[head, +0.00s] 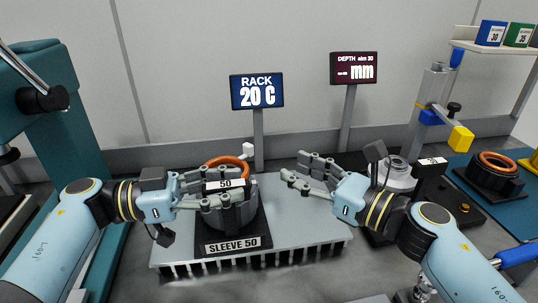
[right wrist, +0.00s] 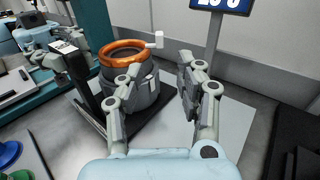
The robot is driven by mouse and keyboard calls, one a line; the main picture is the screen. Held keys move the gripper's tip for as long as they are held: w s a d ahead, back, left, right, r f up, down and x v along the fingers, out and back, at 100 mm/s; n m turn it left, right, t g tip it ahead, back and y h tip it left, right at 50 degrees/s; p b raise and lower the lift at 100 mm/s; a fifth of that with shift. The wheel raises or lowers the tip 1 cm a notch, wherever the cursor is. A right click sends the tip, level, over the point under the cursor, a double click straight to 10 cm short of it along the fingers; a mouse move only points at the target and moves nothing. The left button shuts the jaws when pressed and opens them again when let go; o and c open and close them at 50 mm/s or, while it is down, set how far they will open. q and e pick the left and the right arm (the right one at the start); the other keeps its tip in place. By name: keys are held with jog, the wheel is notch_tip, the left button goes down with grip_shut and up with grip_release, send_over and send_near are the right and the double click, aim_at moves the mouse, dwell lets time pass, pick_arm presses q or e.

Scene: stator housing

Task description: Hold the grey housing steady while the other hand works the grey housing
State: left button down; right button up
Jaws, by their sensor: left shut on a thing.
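The grey housing (head: 246,221) stands upright on a black base marked SLEEVE 50, with an orange ring (head: 226,162) at its top. It also shows in the right wrist view (right wrist: 145,92), left of centre. My left gripper (head: 240,190) is shut on the housing from the left, its fingers across the front, by a white 50 label. My right gripper (head: 296,168) is open and empty to the right of the housing. In the right wrist view its fingers (right wrist: 160,70) are apart, and the left finger overlaps the housing in the picture. The housing's far side is hidden.
The housing's base is on a grey ribbed plate (head: 300,232), bare on its right. Signs (head: 257,92) reading RACK 20 C and DEPTH (head: 354,68) stand behind. A post with a yellow block (head: 461,138) and another orange-ringed part (head: 495,165) are at right.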

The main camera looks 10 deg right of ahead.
aim_at(252, 149)
jog(key=x, duration=1.1)
jog(key=shift+w+a, duration=0.25)
jog(key=shift+c, duration=0.3)
grip_shut()
jog(key=shift+f, duration=0.1)
